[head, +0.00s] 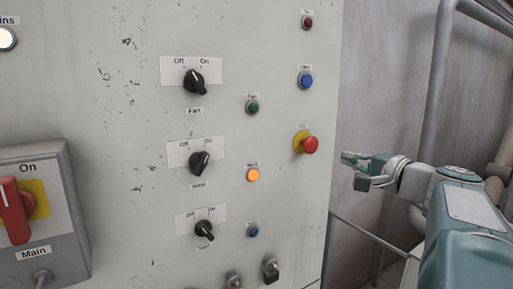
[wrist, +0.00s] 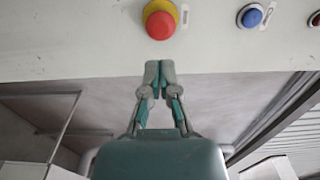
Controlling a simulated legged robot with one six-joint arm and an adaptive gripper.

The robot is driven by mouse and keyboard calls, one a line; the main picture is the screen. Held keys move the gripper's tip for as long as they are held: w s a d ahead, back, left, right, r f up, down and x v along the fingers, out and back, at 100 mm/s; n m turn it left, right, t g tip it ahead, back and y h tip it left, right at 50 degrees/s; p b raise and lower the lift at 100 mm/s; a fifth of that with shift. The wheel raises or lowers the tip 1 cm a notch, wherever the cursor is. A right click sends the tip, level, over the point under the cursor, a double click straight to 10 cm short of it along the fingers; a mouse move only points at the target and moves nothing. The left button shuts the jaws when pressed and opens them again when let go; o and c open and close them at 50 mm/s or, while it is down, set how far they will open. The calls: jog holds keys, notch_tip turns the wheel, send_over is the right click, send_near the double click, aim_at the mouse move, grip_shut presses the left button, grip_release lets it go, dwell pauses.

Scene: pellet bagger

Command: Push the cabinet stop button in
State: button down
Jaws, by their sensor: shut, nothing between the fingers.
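The stop button (head: 309,145) is a red mushroom head on a yellow plate, near the right edge of the grey cabinet front. It also shows in the wrist view (wrist: 160,22) at the top, standing out from the panel. My gripper (head: 350,168) is off the right edge of the cabinet in the head view, to the right of and slightly below the button. In the wrist view my gripper (wrist: 159,66) has its fingertips together and empty, with the tips below the red button in the picture. A gap shows between the tips and the button.
A blue button (head: 305,80) and a small red one (head: 307,22) sit above the stop button. Green (head: 252,107), lit orange (head: 253,175) and dark blue (head: 252,229) buttons are to its left, beside black rotary switches (head: 200,162). A grey pipe (head: 437,90) stands at the right.

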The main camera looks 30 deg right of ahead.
aim_at(313, 146)
jog(key=w, duration=0.8)
jog(key=shift+w+d+f, duration=0.1)
jog(key=shift+w+d, duration=0.05)
jog(key=shift+w, duration=0.4)
jog(key=shift+w+a, duration=0.1)
jog(key=shift+a, duration=0.25)
jog(key=shift+w, duration=0.1)
